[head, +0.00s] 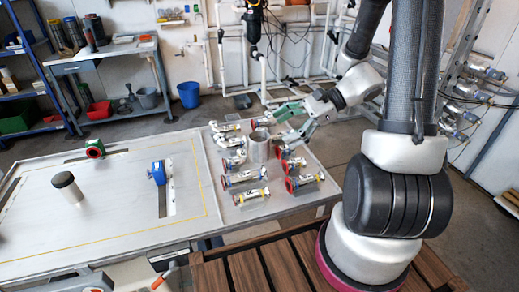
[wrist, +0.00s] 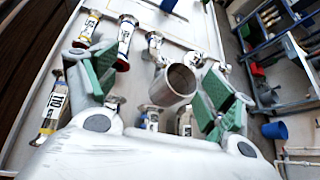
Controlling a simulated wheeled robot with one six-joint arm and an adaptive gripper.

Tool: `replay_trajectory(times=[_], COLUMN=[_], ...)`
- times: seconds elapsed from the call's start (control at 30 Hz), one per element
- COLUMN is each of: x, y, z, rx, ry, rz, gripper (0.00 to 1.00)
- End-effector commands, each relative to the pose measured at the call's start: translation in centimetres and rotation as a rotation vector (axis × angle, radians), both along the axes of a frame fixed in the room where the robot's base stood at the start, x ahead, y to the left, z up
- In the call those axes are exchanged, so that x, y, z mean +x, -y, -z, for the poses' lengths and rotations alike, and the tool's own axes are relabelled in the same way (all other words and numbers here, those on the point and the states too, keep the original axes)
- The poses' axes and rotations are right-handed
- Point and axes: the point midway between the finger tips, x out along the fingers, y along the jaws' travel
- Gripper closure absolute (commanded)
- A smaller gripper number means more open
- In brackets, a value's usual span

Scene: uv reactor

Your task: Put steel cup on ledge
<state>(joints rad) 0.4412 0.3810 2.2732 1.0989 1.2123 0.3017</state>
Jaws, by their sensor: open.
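The steel cup (head: 259,149) stands upright among several labelled valve fittings on the right part of the table. In the wrist view the cup (wrist: 176,85) appears between my green-padded fingers, with its open rim visible and a gap on both sides. My gripper (head: 289,124) is open and empty, just above and to the right of the cup in the head view. The open fingers also show in the wrist view (wrist: 160,78). I cannot tell which surface is the ledge.
The table's left part (head: 110,230) holds a dark-topped cylinder (head: 68,187), a blue valve (head: 158,173) and a green-and-red part (head: 95,149), with free room between. A wooden slatted surface (head: 245,272) lies in front.

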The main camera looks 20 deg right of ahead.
Motion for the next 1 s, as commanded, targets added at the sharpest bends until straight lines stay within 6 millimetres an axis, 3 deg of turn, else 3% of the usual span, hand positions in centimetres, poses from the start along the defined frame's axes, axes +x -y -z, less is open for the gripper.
replay_trajectory(times=[0.1, 0.3, 0.8, 1.0], x=[2.4, 4.2, 6.5, 6.8], y=[0.7, 1.1, -4.8, -5.5], z=[2.2, 3.8, 6.0, 6.4], rx=[0.112, 0.186, 0.187, 0.185], ry=[-0.087, -0.140, -0.140, -0.139], rz=[0.151, 0.256, 0.255, 0.258], gripper=[0.17, 0.17, 0.17, 0.17])
